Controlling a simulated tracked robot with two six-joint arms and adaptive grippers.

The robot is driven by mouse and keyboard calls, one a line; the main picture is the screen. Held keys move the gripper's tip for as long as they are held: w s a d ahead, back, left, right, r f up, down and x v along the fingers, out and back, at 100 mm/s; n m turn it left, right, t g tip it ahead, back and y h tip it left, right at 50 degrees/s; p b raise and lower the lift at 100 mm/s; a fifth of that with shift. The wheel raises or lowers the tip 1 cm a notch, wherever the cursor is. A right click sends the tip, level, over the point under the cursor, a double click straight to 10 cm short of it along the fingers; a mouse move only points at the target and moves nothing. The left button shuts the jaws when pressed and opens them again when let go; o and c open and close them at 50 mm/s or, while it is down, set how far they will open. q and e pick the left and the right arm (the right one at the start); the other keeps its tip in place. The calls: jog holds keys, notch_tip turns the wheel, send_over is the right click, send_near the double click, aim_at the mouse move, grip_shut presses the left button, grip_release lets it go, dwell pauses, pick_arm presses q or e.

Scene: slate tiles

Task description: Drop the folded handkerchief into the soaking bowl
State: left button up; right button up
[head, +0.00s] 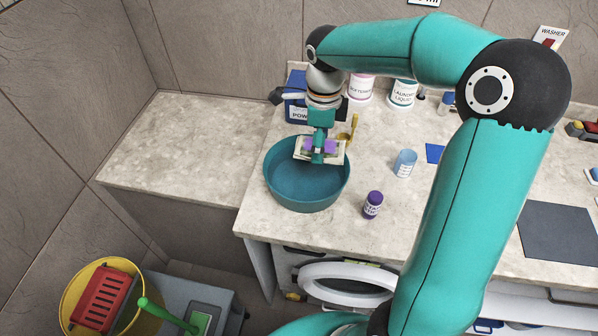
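The soaking bowl (277,180) is a round teal basin standing on the counter left of centre. My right gripper (319,157) points down over the bowl, towards its back. It is shut on the folded handkerchief (303,152), a small cream bundle with purple showing beside the fingers. The handkerchief appears above the bowl's floor, within its outline; the exact height is hard to tell. The gripper and arm hide part of the handkerchief and the bowl's back rim. My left gripper is not in view.
A purple-capped bottle (372,205) and a pale blue cup (405,163) stand right of the bowl. A blue powder box (295,109), softener (360,90) and laundry liquid (403,94) stand behind. The counter's left part (185,150) is clear. A yellow bucket (72,291) sits below.

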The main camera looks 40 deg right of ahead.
jog(key=f+b, duration=0.2)
jog(key=f, duration=0.1)
jog(key=f+b, duration=0.1)
jog(key=f, duration=0.1)
jog(key=shift+w+a, duration=0.35)
jog(key=shift+a, duration=0.05)
jog(key=o, duration=1.2)
notch_tip(320, 180, up, 12)
jog(key=shift+w+f, duration=0.1)
jog(key=shift+f, duration=0.1)
jog(key=shift+r, duration=0.15)
